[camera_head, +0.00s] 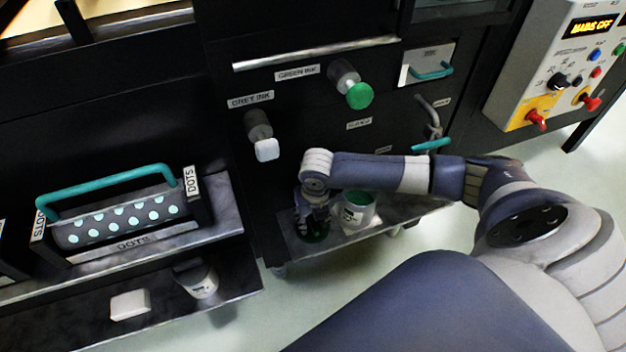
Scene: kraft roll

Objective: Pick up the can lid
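A dark green round piece, which looks like the can lid (314,236), lies on the small low shelf, partly hidden under my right gripper. My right gripper (313,222) points down right over it; its fingers are dark and small, and I cannot tell whether they are open or touching the lid. An open white can (352,222) with green inside stands on the same shelf, just right of the gripper. My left gripper is not in view.
The small shelf (385,221) juts from a black machine with a green knob (359,96) and white knob (267,149). At left are a dotted roller (120,222) with a teal handle, another can (203,284) and a white block (130,304). A control panel (552,70) stands upper right.

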